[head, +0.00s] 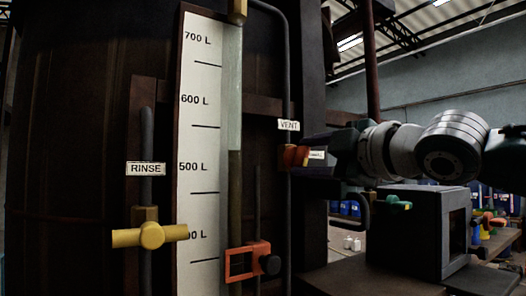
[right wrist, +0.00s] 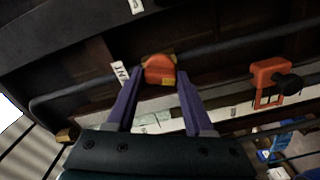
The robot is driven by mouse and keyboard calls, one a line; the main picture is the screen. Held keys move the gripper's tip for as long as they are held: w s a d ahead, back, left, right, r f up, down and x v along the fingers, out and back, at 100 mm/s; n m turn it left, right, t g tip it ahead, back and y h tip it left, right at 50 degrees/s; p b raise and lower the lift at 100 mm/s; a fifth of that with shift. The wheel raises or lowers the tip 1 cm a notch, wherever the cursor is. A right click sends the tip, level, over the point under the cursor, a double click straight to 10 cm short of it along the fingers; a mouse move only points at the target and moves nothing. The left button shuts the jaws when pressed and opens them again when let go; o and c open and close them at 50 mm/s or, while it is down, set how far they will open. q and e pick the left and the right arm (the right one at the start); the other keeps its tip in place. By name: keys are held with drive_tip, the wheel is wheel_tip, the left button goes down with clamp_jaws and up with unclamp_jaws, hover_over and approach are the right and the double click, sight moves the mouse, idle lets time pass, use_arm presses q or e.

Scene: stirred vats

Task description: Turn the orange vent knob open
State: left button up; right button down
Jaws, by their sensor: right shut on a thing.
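The orange vent knob (head: 294,156) sits on a thin vertical pipe under the white VENT label (head: 288,125). In the right wrist view the orange knob (right wrist: 159,69) lies between the tips of the two purple fingers. My right gripper (head: 303,156) reaches in from the right in the head view and is shut on the knob. The wrist view shows its fingers (right wrist: 156,80) on either side of the knob. Part of the knob is hidden by the gripper in the head view. My left gripper is not in view.
A yellow handle (head: 150,236) under the RINSE label (head: 146,169) is at the left. A level gauge scale (head: 198,130) stands in the middle, with an orange frame clamp (head: 248,262) low on it. A dark open box (head: 420,228) stands below my right arm.

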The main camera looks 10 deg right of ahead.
drive_tip(key=n+p, duration=0.1)
drive_tip(key=n, duration=0.2)
drive_tip(key=shift+n, duration=0.7)
drive_tip(key=shift+f, duration=0.1)
drive_tip(key=shift+c, duration=1.4)
unclamp_jaws()
